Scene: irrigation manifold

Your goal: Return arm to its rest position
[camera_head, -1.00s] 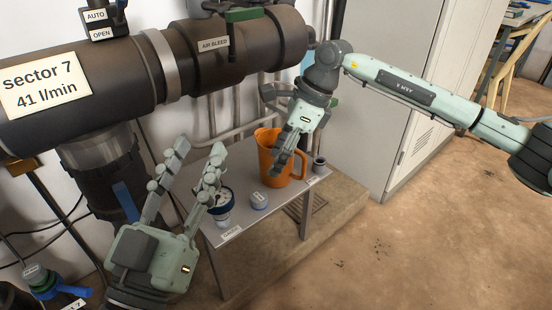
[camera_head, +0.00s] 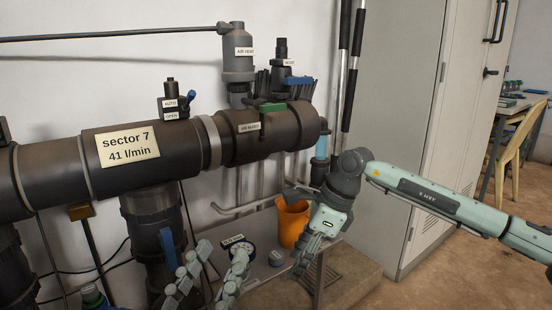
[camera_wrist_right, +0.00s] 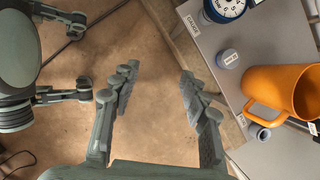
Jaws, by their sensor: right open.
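My right gripper (camera_head: 303,264) hangs pointing down in front of and to the right of the orange jug (camera_head: 292,224). In the right wrist view its fingers (camera_wrist_right: 157,82) are spread with bare floor between them. The jug stands on the small grey table, and its handle points toward my gripper in the right wrist view (camera_wrist_right: 280,88). My left gripper (camera_head: 212,265) is at the bottom of the head view, its fingers apart with nothing seen between them. Its palm is cut off there. Its fingers also show at the left of the right wrist view (camera_wrist_right: 70,58).
A thick dark pipe (camera_head: 85,160) runs above. A grey cabinet (camera_head: 415,120) stands behind my right arm.

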